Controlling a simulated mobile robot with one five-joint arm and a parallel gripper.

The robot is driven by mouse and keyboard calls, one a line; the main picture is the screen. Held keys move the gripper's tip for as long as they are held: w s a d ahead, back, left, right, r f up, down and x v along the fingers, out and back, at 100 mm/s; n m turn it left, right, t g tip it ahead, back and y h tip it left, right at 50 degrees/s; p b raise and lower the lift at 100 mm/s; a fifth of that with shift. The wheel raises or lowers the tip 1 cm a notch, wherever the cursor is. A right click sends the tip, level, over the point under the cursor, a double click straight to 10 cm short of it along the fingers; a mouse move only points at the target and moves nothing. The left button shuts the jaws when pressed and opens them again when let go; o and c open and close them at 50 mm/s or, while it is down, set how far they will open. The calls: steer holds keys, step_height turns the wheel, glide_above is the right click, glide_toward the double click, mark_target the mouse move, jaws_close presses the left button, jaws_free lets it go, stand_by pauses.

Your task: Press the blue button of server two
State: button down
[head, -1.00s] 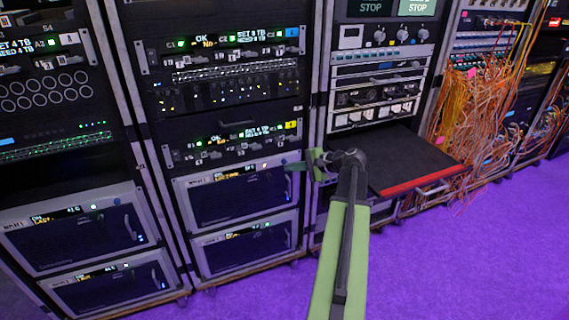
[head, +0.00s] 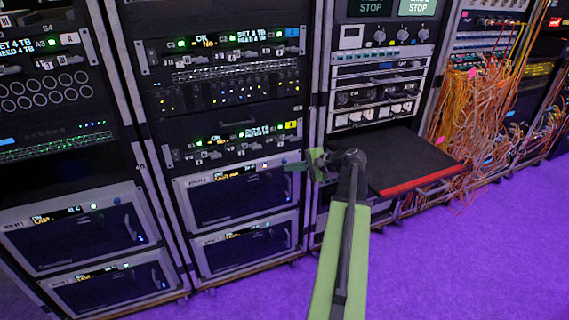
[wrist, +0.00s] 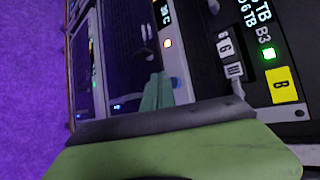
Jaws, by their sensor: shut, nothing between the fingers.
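Server two appears to be the upper grey-framed unit (head: 235,200) low in the second rack; its small label is hard to read. It has a dark front, a small display and a small lit spot (head: 264,166). A small bluish spot, perhaps the blue button (head: 284,162), shows at its upper right, just by my fingertips. My gripper (head: 291,167) is shut and empty, its teal fingers pointing left at that corner.
A similar unit (head: 245,245) sits below, and others stand in the left rack (head: 75,235). A black shelf with a red front edge (head: 420,179) juts out right of my gripper. Orange cables (head: 480,125) hang farther right. The purple floor (head: 460,260) is clear in front.

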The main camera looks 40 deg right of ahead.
stand_by(0.4)
steer(key=shift+w+d, duration=0.2)
steer(key=shift+w, duration=0.2)
steer(key=shift+w+d, duration=0.1)
steer(key=shift+w, duration=0.3)
stand_by(0.5)
stand_by(0.3)
steer(key=shift+s+a, duration=0.25)
steer(key=shift+s, duration=0.55)
steer(key=shift+s, duration=0.1)
steer(key=s, duration=0.1)
steer(key=s+a, duration=0.1)
steer(key=s, duration=0.1)
steer(key=s+a, duration=0.1)
steer(key=shift+s, duration=0.2)
stand_by(0.5)
